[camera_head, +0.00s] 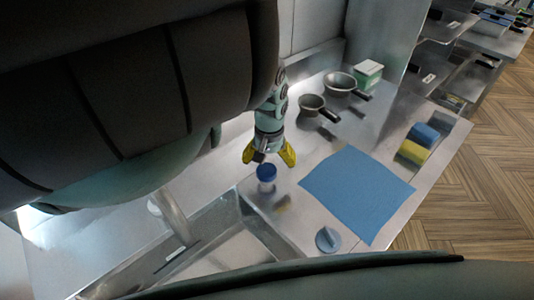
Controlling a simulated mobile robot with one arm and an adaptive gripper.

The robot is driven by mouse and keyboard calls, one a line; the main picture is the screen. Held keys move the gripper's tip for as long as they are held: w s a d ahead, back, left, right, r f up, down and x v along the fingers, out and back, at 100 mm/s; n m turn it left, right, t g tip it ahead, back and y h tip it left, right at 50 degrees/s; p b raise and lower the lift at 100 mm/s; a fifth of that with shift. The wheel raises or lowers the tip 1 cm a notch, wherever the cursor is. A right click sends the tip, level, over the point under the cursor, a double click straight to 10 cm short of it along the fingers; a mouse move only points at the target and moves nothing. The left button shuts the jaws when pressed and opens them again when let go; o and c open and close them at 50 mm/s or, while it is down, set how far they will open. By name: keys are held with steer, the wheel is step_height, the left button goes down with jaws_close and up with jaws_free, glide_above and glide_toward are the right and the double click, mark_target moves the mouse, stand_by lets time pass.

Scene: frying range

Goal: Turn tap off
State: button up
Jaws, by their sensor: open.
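A grey metal tap (174,217) rises at the left edge of the sink (235,254), its spout leaning over the basin. Whether water runs from it cannot be told, and its handle is not clear to me. My gripper (268,159) has yellow fingers spread apart and points down over the steel counter (305,157). My arm covers the upper left of the view.
A blue-capped jar (267,174) stands just below my gripper. A blue cloth (357,190) lies flat, with a round grey-blue item (328,240) beside it. Two pans (312,103) (341,82), a white-green box (368,72) and blue and yellow sponges (423,134) (413,152) lie farther back.

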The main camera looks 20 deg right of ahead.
mark_target(266, 169)
step_height(266, 169, up, 13)
steer(key=p, duration=1)
steer(key=w+d+r+n+t+h+p, duration=0.1)
steer(key=w+d+r+h, duration=0.3)
steer(key=d, duration=0.5)
steer(key=w+d+r+n+t+h+p, duration=0.1)
steer(key=w+d+r+t+h+p, duration=0.2)
steer(key=w+d+r, duration=0.3)
steer(key=d+h, duration=0.1)
steer(key=d, duration=0.2)
steer(key=shift+d+r+t, duration=0.15)
steer(key=shift+d+t, duration=0.05)
steer(key=shift+t, duration=0.2)
